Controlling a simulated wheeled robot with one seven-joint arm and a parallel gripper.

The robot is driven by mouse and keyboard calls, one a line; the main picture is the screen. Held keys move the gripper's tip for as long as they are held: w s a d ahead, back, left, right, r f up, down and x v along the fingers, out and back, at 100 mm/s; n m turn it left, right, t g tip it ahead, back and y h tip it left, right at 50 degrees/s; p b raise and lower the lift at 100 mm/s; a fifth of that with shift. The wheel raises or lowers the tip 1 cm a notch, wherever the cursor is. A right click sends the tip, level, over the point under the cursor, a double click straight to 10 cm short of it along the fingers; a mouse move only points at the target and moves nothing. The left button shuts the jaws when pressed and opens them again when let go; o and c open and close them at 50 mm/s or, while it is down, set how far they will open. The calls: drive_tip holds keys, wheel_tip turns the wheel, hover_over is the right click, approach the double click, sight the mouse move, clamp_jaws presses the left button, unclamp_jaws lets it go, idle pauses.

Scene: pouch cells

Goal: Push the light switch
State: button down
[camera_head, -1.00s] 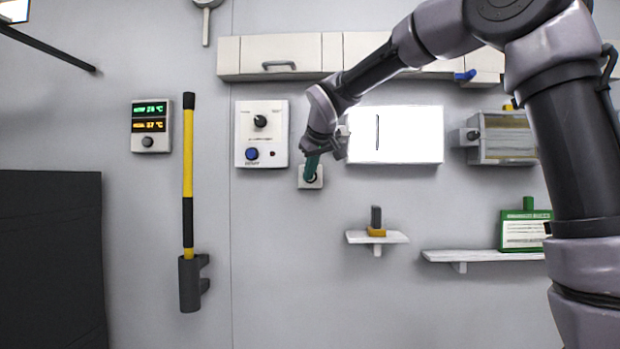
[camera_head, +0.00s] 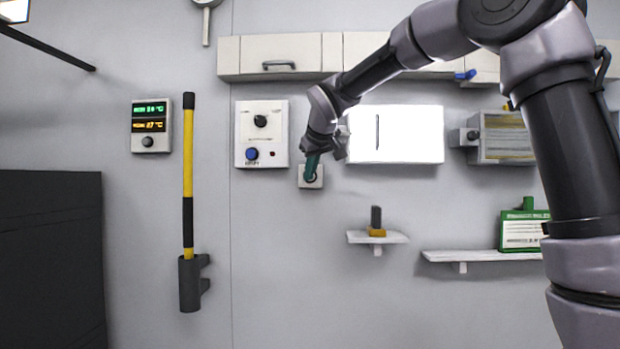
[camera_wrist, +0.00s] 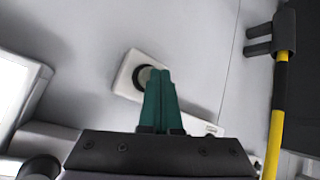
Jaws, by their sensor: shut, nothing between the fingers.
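The light switch (camera_head: 311,183) is a small white wall plate with a round dark-ringed button, below the control panel. In the wrist view the plate (camera_wrist: 128,72) appears tilted, and its dark round button (camera_wrist: 143,76) is partly hidden behind the fingertips. My gripper (camera_head: 311,177) is shut and empty, with its green fingers together. The fingertips (camera_wrist: 160,72) overlap the right side of the button in the wrist view. I cannot tell whether they touch it.
A white control panel (camera_head: 262,134) with a black knob and blue button is just up and left. A white box (camera_head: 405,135) is to the right. A yellow-black pole (camera_head: 188,165) hangs left. A small shelf (camera_head: 392,238) with a block is below right.

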drive_tip(key=shift+w, duration=0.15)
idle(0.5)
drive_tip(key=shift+s, duration=0.6)
drive_tip(key=shift+s, duration=0.1)
drive_tip(key=s, duration=0.5)
drive_tip(key=shift+s+a, duration=0.1)
drive_tip(key=shift+s, duration=0.3)
